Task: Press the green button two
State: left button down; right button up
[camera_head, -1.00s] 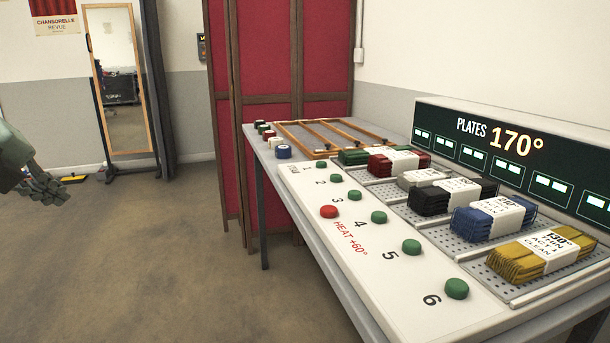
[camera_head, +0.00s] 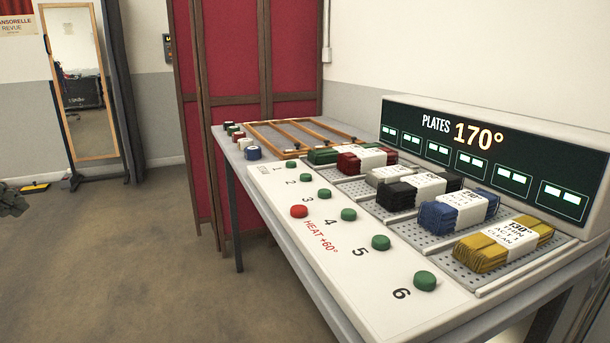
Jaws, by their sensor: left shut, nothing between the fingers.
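Green button two (camera_head: 306,178) is a small round cap beside the printed 2, near the far end of the white panel (camera_head: 270,184). Green buttons one (camera_head: 291,165) and three (camera_head: 324,193) sit on either side of it. My left gripper (camera_head: 10,203) shows only in part at the left edge of the head view, shut and empty, over the floor and far from the panel. My right gripper is out of view.
A red button (camera_head: 299,211) marked HEAT +60° sits near button three. Green buttons four (camera_head: 348,214), five (camera_head: 380,242) and six (camera_head: 425,280) run nearer. Banded fabric bundles (camera_head: 458,212) lie on plates below a 170° display (camera_head: 478,137). Floor left of the table is clear.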

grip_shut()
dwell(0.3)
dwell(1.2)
